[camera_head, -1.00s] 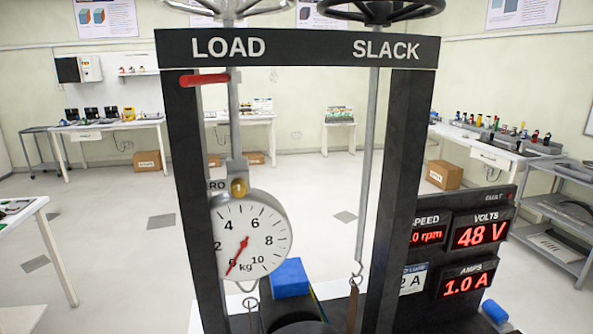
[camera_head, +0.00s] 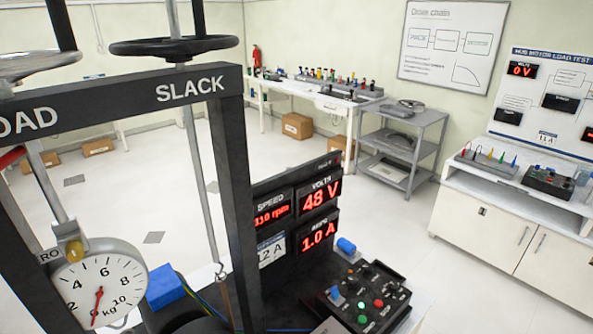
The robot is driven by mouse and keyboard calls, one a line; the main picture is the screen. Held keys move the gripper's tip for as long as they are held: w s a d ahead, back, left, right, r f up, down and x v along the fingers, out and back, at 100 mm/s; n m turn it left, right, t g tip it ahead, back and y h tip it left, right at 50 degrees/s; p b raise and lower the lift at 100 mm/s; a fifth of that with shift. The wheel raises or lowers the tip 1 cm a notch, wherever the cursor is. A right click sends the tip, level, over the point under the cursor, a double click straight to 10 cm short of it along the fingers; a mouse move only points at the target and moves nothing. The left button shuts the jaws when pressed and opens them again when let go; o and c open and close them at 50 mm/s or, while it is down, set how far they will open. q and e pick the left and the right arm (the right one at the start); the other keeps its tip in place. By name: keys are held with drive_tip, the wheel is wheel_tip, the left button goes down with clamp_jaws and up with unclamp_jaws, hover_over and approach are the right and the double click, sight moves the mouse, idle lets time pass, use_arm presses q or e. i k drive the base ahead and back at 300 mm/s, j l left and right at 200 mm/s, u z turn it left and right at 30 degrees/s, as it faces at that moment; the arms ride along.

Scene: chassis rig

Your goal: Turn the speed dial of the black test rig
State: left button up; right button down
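The black test rig frame (camera_head: 240,190) stands at the left and centre, its top beam lettered "SLACK" and, partly cut off, "LOAD". Its black control box (camera_head: 385,285) is at the bottom centre-right, with a blue part (camera_head: 335,293), a red button (camera_head: 378,303), a green button (camera_head: 362,319) and small dark controls. I cannot tell which control is the speed dial; labels are too small. The speed display (camera_head: 273,208) shows a red rpm figure, partly hidden by the post. The volts display (camera_head: 319,194) reads 48 V and the amps display (camera_head: 317,237) 1.0 A. Neither gripper shows.
Handwheels (camera_head: 174,46) sit above the beam. A round kg gauge (camera_head: 100,287) hangs at the left beside a blue block (camera_head: 164,287). A blue cylinder (camera_head: 346,245) is behind the control box. A grey shelf cart (camera_head: 405,140) and white cabinet (camera_head: 510,220) stand beyond open floor.

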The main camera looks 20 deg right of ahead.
sight(393, 287)
drive_tip(key=z, duration=1.15)
drive_tip(key=i+l+u, duration=0.85)
drive_tip(key=i+l, duration=0.3)
drive_tip(key=i+l+u, duration=0.3)
drive_tip(key=l, duration=0.35)
